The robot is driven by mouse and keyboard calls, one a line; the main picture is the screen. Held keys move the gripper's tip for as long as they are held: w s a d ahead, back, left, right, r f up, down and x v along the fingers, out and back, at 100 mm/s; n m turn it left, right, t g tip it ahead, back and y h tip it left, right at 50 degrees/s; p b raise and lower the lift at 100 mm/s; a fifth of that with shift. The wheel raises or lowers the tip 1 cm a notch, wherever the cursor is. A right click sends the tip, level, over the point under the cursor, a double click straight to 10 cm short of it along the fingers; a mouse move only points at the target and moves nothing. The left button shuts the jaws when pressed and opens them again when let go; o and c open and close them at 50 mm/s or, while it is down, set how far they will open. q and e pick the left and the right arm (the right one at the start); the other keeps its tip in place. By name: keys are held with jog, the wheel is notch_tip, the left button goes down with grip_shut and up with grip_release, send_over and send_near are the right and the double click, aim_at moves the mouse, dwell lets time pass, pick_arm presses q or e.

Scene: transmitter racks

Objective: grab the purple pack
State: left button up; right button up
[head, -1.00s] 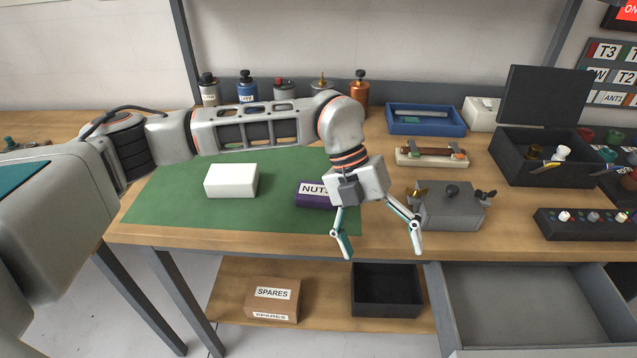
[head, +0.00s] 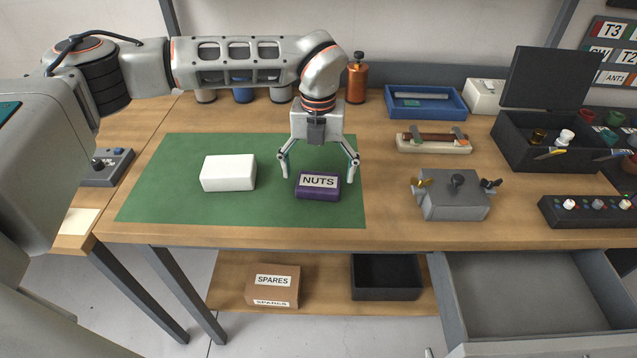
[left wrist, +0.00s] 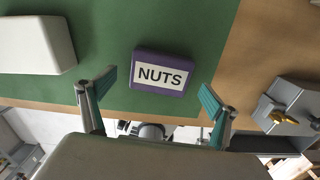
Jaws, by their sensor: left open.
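The purple pack (head: 318,192), with a white NUTS label on top, lies on the right part of the green mat (head: 180,207). It also shows in the left wrist view (left wrist: 162,88), near the middle. My left gripper (head: 318,176) is open and empty, fingers pointing down. In the head view its fingertips appear to either side of the pack. In the left wrist view the pack sits between and beyond the fingertips, with gaps on both sides. How high the fingertips are above the mat is hard to tell. My right gripper is not in view.
A white block (head: 229,173) lies left of the pack on the mat. A grey metal box (head: 452,196) with wing nuts stands to the right. Bottles line the back. An open drawer (head: 530,300) sits below the front edge at right.

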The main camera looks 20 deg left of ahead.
pick_arm(q)
notch_tip(320, 180, down, 2)
jog(key=c, duration=1.3)
jog(key=shift+r, duration=0.1)
